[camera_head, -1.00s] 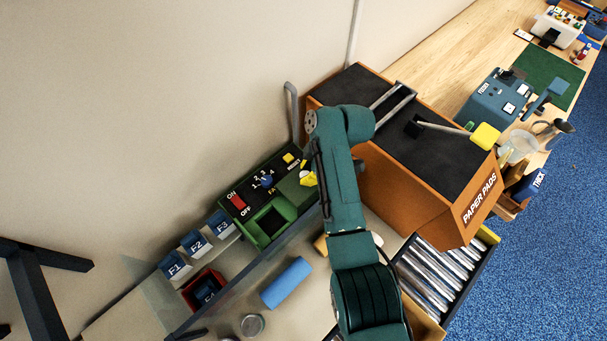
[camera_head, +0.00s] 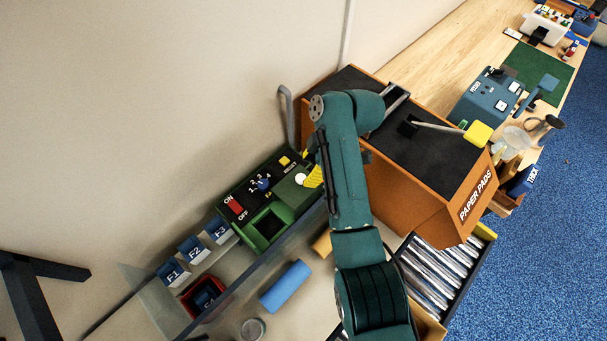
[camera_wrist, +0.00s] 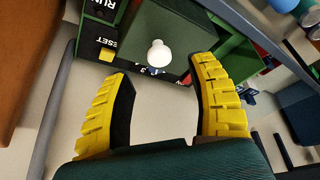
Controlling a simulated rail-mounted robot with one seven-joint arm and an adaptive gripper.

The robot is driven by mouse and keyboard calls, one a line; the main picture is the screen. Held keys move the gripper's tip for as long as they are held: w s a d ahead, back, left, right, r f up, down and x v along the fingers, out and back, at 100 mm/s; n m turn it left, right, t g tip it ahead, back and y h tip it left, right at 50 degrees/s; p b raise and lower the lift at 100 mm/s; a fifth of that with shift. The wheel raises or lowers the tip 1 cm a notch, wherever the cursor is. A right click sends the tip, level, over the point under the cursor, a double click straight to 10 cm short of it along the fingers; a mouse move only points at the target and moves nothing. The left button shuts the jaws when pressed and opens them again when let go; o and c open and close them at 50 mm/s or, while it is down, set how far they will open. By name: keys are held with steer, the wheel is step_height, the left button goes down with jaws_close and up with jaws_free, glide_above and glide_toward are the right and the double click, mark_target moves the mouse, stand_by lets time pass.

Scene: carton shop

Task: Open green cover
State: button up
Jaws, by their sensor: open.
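The green cover (camera_wrist: 168,32) is a flat green lid with a white round knob (camera_wrist: 157,53) in the wrist view. In the head view the cover (camera_head: 287,191) lies on the green control box (camera_head: 258,236), beside an open square recess, and looks closed. My gripper (camera_wrist: 161,72) is open, its two yellow ribbed fingers spread to either side below the knob, with nothing between them. In the head view a yellow finger of my gripper (camera_head: 313,177) shows just right of the knob; my arm hides the rest. I cannot tell the exact gap to the knob.
An orange paper-pads cabinet (camera_head: 402,190) stands right of the box. A grey bent rod (camera_head: 287,112) rises behind it. Blue labelled bins (camera_head: 193,248), a red bin (camera_head: 204,293) and a blue cylinder (camera_head: 286,286) lie to the left and front.

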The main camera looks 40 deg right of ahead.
steer(key=v, duration=0.7)
